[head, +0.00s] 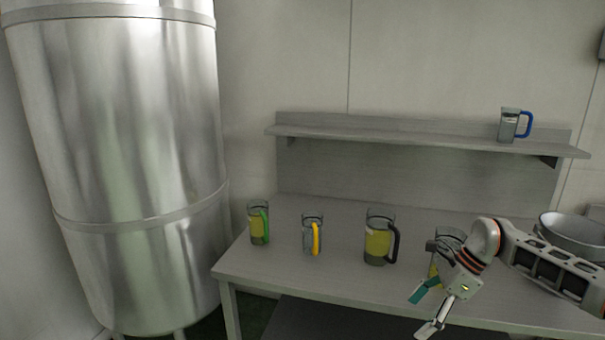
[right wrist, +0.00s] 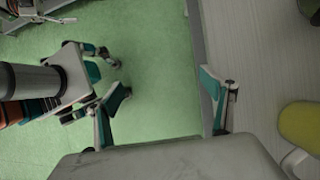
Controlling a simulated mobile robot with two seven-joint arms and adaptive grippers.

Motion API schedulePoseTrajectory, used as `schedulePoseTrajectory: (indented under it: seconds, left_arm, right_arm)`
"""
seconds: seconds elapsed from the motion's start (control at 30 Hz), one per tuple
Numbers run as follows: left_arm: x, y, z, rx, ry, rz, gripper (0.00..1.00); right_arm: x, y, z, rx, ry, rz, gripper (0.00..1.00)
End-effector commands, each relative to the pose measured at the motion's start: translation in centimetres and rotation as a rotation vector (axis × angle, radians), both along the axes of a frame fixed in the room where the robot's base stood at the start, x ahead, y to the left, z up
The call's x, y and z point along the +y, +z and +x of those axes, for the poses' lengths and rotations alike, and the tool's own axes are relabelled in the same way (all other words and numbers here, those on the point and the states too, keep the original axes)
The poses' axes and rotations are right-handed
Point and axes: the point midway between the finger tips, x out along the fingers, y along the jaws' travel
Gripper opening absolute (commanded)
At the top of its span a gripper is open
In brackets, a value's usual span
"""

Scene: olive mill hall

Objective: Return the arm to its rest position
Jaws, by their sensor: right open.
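My right arm (head: 545,262) reaches in from the right edge of the head view, over the right part of the table. Its gripper (head: 424,312) points down and left near the table's front edge. The fingers are apart and nothing is between them. The right wrist view shows the same open gripper (right wrist: 165,98), with only green floor between the fingertips. One fingertip lies beside the table edge in that picture. My left gripper cannot be made out in the head view.
On the table (head: 300,270) stand jugs with green (head: 258,228), yellow (head: 311,236) and black (head: 377,242) handles. My gripper partly hides another jug (head: 450,240). A metal bowl (head: 575,236) is at right. A blue-handled jug (head: 509,126) stands on the shelf (head: 420,140). A steel tank (head: 120,160) fills the left.

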Motion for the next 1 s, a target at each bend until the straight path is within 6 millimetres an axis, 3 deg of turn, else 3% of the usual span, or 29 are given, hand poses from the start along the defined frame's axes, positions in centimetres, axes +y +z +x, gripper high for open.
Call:
schedulePoseTrajectory:
  seconds: [0.03,0.2,0.3,0.4,0.5,0.63,0.77,0.87,1.0]
  left_arm:
    - [0.0,0.1,0.0,-0.001,0.0,0.0,0.63]
    - [0.0,-0.1,-0.3,0.004,0.0,0.001,0.63]
    - [0.0,-0.1,-0.3,0.004,0.0,0.001,0.63]
    - [0.0,-0.1,-0.3,0.004,0.0,0.001,0.63]
    - [0.0,-0.1,-0.3,0.005,-0.001,0.002,0.63]
    - [0.1,-0.2,-0.3,0.005,-0.001,0.002,0.63]
    - [0.1,-0.2,-0.4,0.006,-0.001,0.002,0.63]
    - [0.1,-0.2,-0.4,0.006,-0.001,0.003,0.63]
    - [0.1,-0.2,-0.4,0.006,-0.001,0.003,0.63]
  right_arm:
    - [3.7,-1.7,-1.3,0.027,-0.005,0.083,0.82]
    - [15.0,-3.6,-5.1,0.139,-0.116,0.408,0.82]
    - [20.2,-3.4,-7.2,0.236,-0.22,0.601,0.82]
    - [24.1,-2.5,-8.8,0.354,-0.353,0.787,0.82]
    - [26.5,-1.6,-9.9,0.491,-0.511,0.963,0.82]
    - [27.4,-0.8,-10.4,0.692,-0.749,1.173,0.82]
    - [26.2,-1.4,-10.5,0.914,-1.02,1.356,0.82]
    - [24.1,-3.2,-10.9,1.093,-1.248,1.474,0.82]
    - [20.1,-7.3,-12.5,1.344,-1.593,1.61,0.82]
